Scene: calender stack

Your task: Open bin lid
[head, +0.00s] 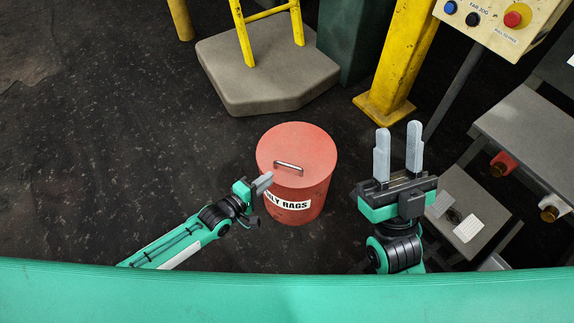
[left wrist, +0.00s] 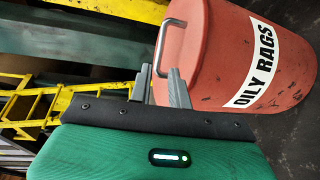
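A red round bin (head: 296,207) with an "OILY RAGS" label stands on the dark floor, its lid (head: 308,150) down. A metal bar handle (head: 288,167) is on the lid; it also shows in the left wrist view (left wrist: 168,42). My left gripper (head: 264,182) is at the bin's left side, close to the lid's edge and short of the handle. My right gripper (head: 399,150) is open and empty, pointing up, right of the bin.
A grey platform (head: 265,75) with a yellow ladder (head: 243,35) stands behind the bin. A yellow post (head: 395,70) and a control panel (head: 500,20) are at the back right. Grey steps (head: 470,190) lie right of my right gripper. The floor at left is clear.

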